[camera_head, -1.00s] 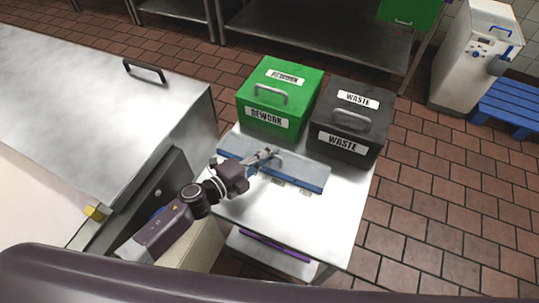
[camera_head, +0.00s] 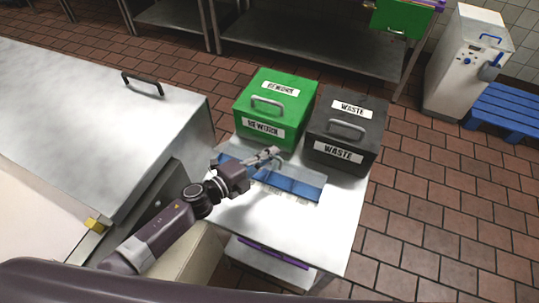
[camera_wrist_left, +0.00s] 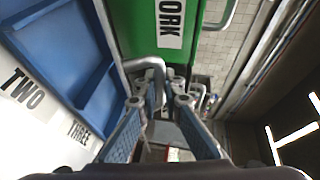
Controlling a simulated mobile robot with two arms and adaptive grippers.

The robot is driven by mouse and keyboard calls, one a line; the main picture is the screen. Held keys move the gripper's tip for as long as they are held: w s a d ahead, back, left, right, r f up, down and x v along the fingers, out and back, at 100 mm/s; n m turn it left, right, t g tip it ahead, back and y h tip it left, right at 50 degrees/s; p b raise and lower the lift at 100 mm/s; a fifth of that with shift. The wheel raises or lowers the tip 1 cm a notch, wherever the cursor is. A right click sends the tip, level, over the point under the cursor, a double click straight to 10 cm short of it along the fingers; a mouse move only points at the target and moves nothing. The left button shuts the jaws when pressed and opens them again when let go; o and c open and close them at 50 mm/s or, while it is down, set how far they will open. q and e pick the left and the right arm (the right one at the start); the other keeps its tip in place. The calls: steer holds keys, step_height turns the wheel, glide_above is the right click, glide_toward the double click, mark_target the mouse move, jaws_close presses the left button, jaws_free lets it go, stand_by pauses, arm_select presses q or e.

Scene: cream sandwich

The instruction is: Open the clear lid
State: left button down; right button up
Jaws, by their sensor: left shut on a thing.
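The clear lid (camera_head: 307,172) stands tilted up along the back side of a blue tray (camera_head: 296,190) on the steel table. The lid is see-through, so its exact angle is hard to tell. My left gripper (camera_head: 273,153) is above the tray's back edge, shut on the lid's handle. In the left wrist view, my gripper (camera_wrist_left: 163,82) is at the grey bent handle (camera_wrist_left: 143,64). The blue tray (camera_wrist_left: 50,55) shows open compartments there, with labels TWO and THREE. My right gripper is out of view.
A green REWORK bin (camera_head: 277,105) and a black WASTE bin (camera_head: 347,130) stand close behind the tray, both with handled lids. The steel table (camera_head: 325,232) is clear in front. A large steel cabinet (camera_head: 90,110) stands to the left.

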arm_select(q)
steer(key=shift+w+r, duration=0.35)
steer(key=shift+r, duration=0.3)
steer(key=c, duration=2.5)
jaws_free()
steer(key=shift+o, duration=0.8)
steer(key=shift+s+r, duration=0.1)
steer(key=shift+s+a, duration=0.2)
steer(key=f+v, duration=0.1)
steer(key=v, duration=1)
steer(key=shift+s, duration=0.3)
steer(key=shift+s+a+r, duration=0.1)
steer(key=shift+s+a, duration=0.05)
steer(key=shift+a, duration=0.05)
